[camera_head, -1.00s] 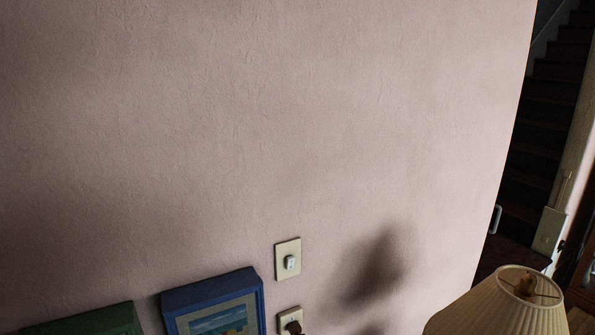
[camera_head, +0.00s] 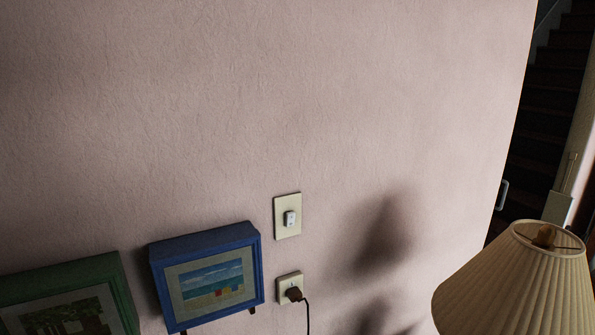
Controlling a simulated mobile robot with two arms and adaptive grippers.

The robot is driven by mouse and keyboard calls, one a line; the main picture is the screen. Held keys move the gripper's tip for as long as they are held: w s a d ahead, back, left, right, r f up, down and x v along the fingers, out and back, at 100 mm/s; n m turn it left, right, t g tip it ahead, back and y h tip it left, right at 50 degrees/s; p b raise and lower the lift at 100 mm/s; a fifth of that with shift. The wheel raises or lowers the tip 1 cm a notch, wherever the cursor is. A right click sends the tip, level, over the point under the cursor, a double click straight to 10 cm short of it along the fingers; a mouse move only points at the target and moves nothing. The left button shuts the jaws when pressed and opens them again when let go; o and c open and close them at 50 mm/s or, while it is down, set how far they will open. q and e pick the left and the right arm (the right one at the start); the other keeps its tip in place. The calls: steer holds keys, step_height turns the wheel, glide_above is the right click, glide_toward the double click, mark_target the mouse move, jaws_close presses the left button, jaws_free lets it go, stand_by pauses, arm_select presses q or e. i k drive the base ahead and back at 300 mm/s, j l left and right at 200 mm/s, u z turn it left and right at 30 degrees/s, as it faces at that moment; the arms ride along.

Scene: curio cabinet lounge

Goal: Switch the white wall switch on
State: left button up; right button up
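The white wall switch (camera_head: 290,218) is a small light rocker on a cream, upright rectangular plate on the pinkish wall, in the lower middle of the head view. It is too small to tell which way the rocker is set. Neither of my grippers shows in the head view, and nothing touches the switch.
Below the switch is an outlet (camera_head: 284,282) with a dark plug and cord. Blue (camera_head: 207,239) and green (camera_head: 118,290) framed pictures are at lower left. A pleated lampshade (camera_head: 515,285) stands at lower right. A dark staircase (camera_head: 545,110) lies beyond the wall's right edge.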

mark_target(290, 216)
steer(key=k+l+z, duration=0.15)
steer(key=z, duration=0.2)
steer(key=k+l+z, duration=0.2)
steer(key=z, duration=0.15)
